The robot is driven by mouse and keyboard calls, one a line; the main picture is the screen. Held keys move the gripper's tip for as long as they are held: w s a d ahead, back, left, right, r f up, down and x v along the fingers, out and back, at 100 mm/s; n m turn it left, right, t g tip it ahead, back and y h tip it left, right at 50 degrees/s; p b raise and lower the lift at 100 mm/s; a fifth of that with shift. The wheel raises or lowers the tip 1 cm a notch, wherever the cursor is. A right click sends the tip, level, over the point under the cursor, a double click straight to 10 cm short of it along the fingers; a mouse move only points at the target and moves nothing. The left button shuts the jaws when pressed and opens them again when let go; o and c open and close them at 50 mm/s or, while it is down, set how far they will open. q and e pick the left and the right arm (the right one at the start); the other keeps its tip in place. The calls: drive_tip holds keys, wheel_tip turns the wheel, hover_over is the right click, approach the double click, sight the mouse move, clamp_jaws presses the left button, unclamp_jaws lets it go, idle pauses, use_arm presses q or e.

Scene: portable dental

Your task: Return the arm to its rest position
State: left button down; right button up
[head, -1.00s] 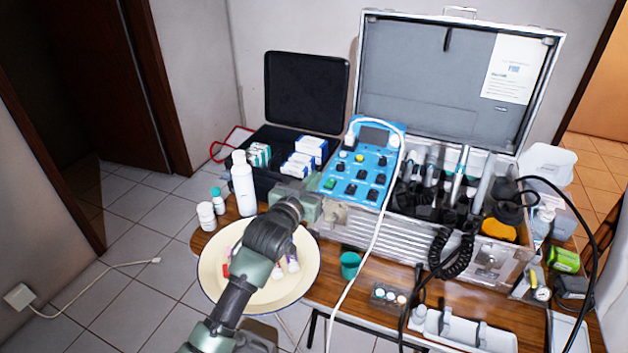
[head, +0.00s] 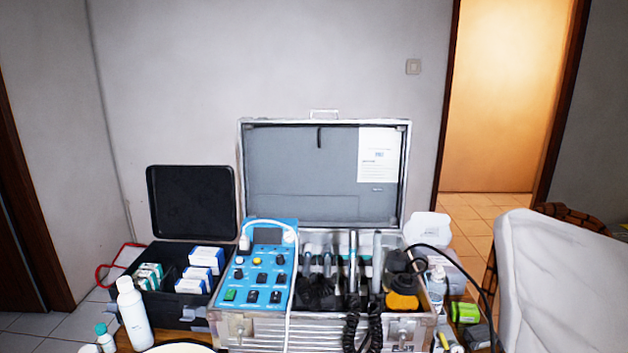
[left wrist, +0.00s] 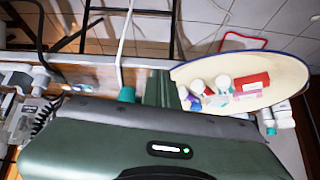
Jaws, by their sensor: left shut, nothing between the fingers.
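My left gripper (left wrist: 161,90) shows in the left wrist view as a green body with its fingers together and nothing between them. Beside its fingertips in that picture is a cream basin (left wrist: 285,72) holding small white bottles (left wrist: 196,87) and a red and pink box (left wrist: 252,84). In the head view neither arm shows. Only the upper rim of the basin (head: 180,348) is in the head view, at the bottom edge. My right gripper is in neither view now.
An open metal case (head: 325,180) with a blue control panel (head: 260,265) and handpieces stands on the table. Left of it are an open black case (head: 192,203) and a white bottle (head: 133,315). A white padded chair (head: 560,280) stands at the right.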

use_arm(q)
drive_tip(key=s+f+g, duration=0.2)
drive_tip(key=s+g, duration=0.2)
drive_tip(key=s, duration=1.1)
wheel_tip(320, 180, down, 25)
drive_tip(key=g, duration=0.2)
drive_tip(key=s+a+f+m, duration=0.1)
drive_tip(key=s+a+f, duration=0.1)
drive_tip(key=s+f, duration=1.5)
drive_tip(key=shift+s+a+g, duration=0.25)
drive_tip(key=shift+s+g, duration=0.15)
drive_tip(key=shift+s, duration=0.15)
